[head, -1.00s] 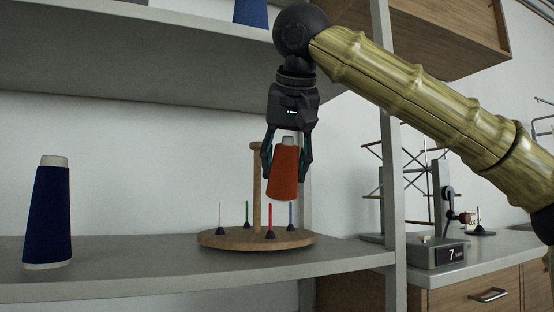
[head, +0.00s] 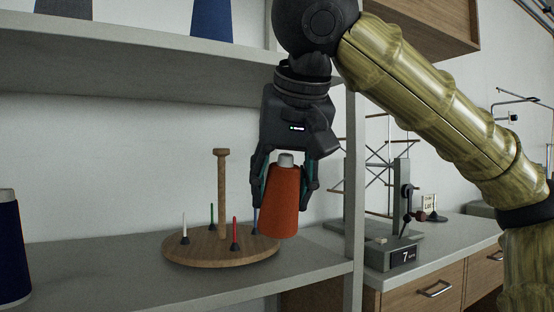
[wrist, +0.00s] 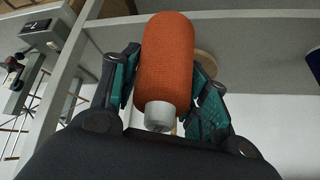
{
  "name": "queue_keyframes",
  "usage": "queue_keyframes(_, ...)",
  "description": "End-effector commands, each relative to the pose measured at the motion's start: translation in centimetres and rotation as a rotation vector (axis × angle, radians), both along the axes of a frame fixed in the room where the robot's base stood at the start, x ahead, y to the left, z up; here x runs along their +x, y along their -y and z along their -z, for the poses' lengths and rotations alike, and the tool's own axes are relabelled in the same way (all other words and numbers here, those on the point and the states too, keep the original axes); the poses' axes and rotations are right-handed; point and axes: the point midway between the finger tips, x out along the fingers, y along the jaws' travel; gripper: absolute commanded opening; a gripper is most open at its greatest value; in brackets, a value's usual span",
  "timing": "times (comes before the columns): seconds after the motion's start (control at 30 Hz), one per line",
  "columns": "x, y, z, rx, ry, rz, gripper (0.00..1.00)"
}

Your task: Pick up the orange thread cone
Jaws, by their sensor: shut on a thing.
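The orange thread cone (head: 281,203) is held upright between the fingers of my gripper (head: 284,190), with its pale tip up. It hangs in the air in front of the right side of the round wooden stand, clear of the shelf. In the wrist view the orange cone (wrist: 166,65) sits between the teal finger pads of my gripper (wrist: 165,85), with its white tip toward the palm. Both pads lie against its sides.
The round wooden stand (head: 200,248) has a central post and several coloured pins. A dark blue cone (head: 10,255) stands at the left on the grey shelf (head: 110,262). A shelf upright (head: 355,190) and a device reading 7 (head: 402,257) are to the right. More cones stand on the upper shelf.

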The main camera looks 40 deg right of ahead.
Motion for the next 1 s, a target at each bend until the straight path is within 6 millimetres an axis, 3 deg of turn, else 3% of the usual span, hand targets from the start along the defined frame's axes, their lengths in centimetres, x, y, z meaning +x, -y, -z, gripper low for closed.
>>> queue_keyframes(0.03, -0.2, 0.0, -0.8, 0.002, -0.011, 0.000, 0.20)
queue_keyframes(0.7, -3.3, -0.8, -1.7, 0.045, -0.194, -0.001, 0.20)
queue_keyframes(0.9, -3.7, -0.9, -1.7, 0.053, -0.224, 0.000, 0.20)
queue_keyframes(1.0, -3.0, -1.3, -1.4, 0.053, -0.232, 0.002, 0.20)
